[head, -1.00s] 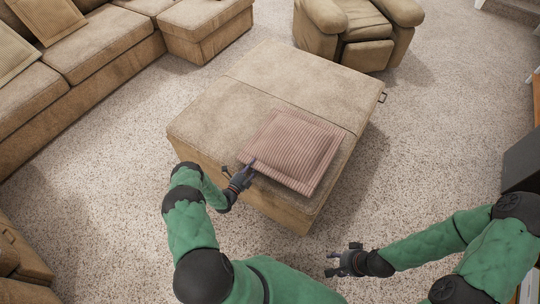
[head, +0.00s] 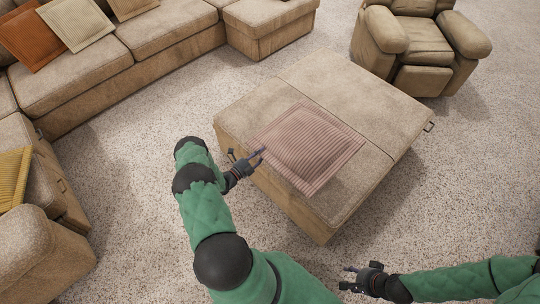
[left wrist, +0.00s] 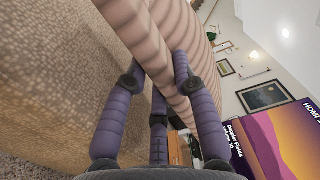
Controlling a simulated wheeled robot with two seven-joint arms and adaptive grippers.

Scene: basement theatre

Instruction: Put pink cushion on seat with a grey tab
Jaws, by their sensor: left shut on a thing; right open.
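The pink ribbed cushion (head: 312,146) lies on the square beige ottoman (head: 350,95), over its near half. My left gripper (head: 250,160) is at the cushion's left edge, shut on it. The left wrist view shows the cushion's edge (left wrist: 165,50) running between the purple-grey fingers (left wrist: 155,85). My right gripper (head: 358,279) is open and empty, low over the carpet in front of the ottoman. A small dark tab (head: 429,126) sticks out from the ottoman's right side. I cannot tell for certain which seat has the grey tab.
A beige sectional sofa (head: 110,65) with orange and beige cushions runs along the left and back. A yellow cushion (head: 14,178) lies on the seat at lower left. A beige armchair (head: 420,45) stands at back right. Carpet (head: 480,170) is clear right of the ottoman.

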